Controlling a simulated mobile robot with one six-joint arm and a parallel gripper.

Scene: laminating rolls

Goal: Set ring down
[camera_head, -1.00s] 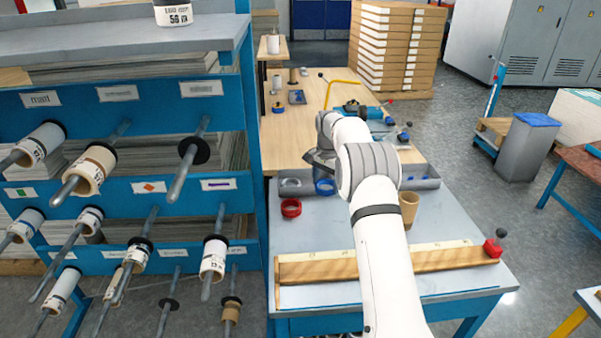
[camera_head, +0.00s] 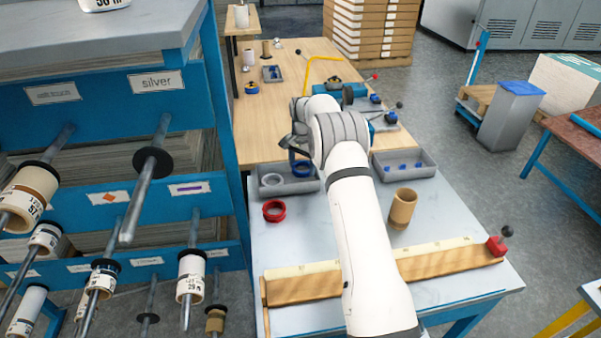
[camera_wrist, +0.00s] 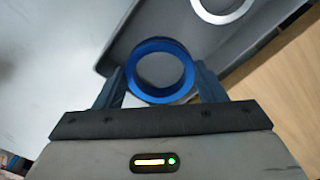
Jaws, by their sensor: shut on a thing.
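A blue ring (camera_wrist: 160,71) is held between the two fingers of my gripper (camera_wrist: 160,88) in the wrist view. The gripper is shut on it. In the head view the blue ring (camera_head: 300,168) shows just beside my wrist, over the right part of a grey tray (camera_head: 290,188). A white ring (camera_head: 272,180) lies in the left part of that tray, and it shows at the top of the wrist view (camera_wrist: 222,8). I cannot tell whether the blue ring touches the tray floor. A red ring (camera_head: 274,210) lies on the table in front of the tray.
A second grey tray (camera_head: 405,166) with small blue pieces stands to the right. A cardboard core (camera_head: 402,208) stands before it. A wooden bar (camera_head: 425,262) runs along the table's front. A blue rack (camera_head: 226,120) with rolls on rods borders the left.

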